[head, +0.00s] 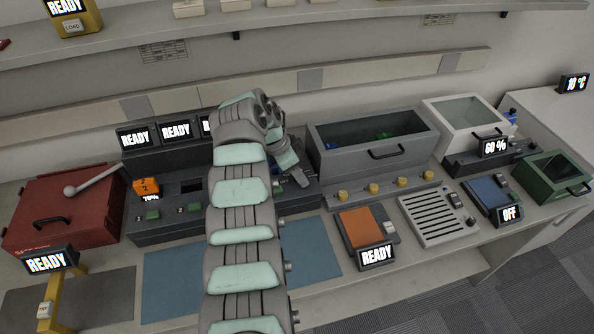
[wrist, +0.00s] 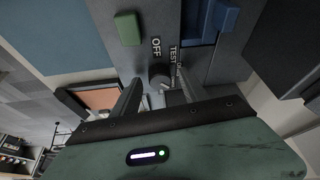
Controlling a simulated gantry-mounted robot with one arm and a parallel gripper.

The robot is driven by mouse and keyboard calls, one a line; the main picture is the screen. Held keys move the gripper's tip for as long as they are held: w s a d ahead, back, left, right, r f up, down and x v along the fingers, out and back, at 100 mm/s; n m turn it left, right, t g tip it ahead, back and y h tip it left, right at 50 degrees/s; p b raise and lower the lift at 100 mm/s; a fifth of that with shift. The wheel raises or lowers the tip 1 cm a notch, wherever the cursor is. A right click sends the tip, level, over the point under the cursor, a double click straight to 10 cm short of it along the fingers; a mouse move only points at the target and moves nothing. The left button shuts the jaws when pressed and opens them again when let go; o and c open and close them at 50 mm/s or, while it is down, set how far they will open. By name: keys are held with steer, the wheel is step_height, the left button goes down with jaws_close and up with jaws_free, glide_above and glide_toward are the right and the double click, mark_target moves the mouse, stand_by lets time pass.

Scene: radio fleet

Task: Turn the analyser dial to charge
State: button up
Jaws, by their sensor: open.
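The analyser dial (wrist: 158,77) is a small dark round knob on a grey panel in the wrist view. The labels OFF and TEST are printed beside it; another label is partly covered by a finger. My gripper (wrist: 159,88) is open, with one finger on each side of the dial; I cannot tell whether either touches it. The dial's pointer is too small to read. In the head view my gripper (head: 301,179) is at the right end of the dark bench unit (head: 165,232), and my arm and gripper hide the dial.
A green button (wrist: 127,28) and a blue item (wrist: 212,20) in a slot sit near the dial. A grey bin (head: 375,152) with a row of yellow knobs stands to the right. A red box (head: 70,205) is at far left. Blue mats lie in front.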

steer(key=p+v, duration=0.1)
steer(key=v, duration=0.9)
steer(key=shift+r, duration=0.35)
steer(key=shift+a, duration=0.1)
